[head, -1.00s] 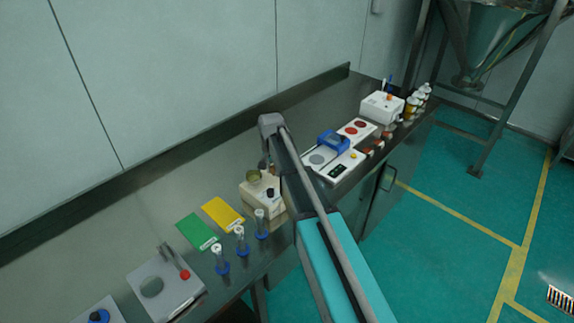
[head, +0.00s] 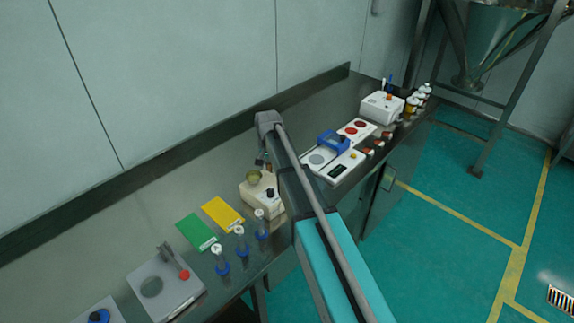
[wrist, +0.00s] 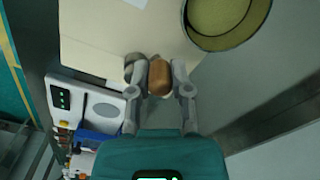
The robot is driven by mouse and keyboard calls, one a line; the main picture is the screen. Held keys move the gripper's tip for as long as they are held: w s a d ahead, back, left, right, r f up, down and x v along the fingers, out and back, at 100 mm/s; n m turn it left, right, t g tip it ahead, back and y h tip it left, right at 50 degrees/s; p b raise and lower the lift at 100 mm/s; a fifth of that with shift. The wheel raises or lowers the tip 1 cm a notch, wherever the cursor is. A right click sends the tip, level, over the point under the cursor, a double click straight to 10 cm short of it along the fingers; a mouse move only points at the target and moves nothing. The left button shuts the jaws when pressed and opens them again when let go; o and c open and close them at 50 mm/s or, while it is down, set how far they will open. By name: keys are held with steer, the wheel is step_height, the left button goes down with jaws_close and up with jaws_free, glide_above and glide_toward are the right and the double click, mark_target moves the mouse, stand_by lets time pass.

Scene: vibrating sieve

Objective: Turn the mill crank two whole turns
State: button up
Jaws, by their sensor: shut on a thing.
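The mill is a beige box (head: 252,200) on the bench, with an olive-green round hopper (head: 254,176) on top. In the wrist view its pale housing (wrist: 95,40) fills the top, and the hopper (wrist: 228,18) is at the upper right. A brown crank knob (wrist: 159,77) sits between the fingers of my gripper (wrist: 158,70). My gripper is shut on it, a finger touching each side. A grey round metal part (wrist: 133,66) shows just left of the knob. In the head view my gripper (head: 262,161) is small behind the mill, and the knob cannot be made out.
The wall ledge (head: 150,172) runs behind the bench.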

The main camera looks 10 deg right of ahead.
steer(key=shift+w, duration=0.2)
steer(key=shift+w, duration=0.75)
steer(key=shift+w+d, duration=0.1)
steer(key=shift+w+d, duration=0.15)
steer(key=shift+w, duration=0.1)
steer(key=shift+w+d, duration=0.3)
steer(key=shift+w, duration=0.1)
steer(key=shift+w+d, duration=0.1)
stand_by(0.4)
steer(key=shift+w+d, duration=0.3)
steer(key=shift+d, duration=0.6)
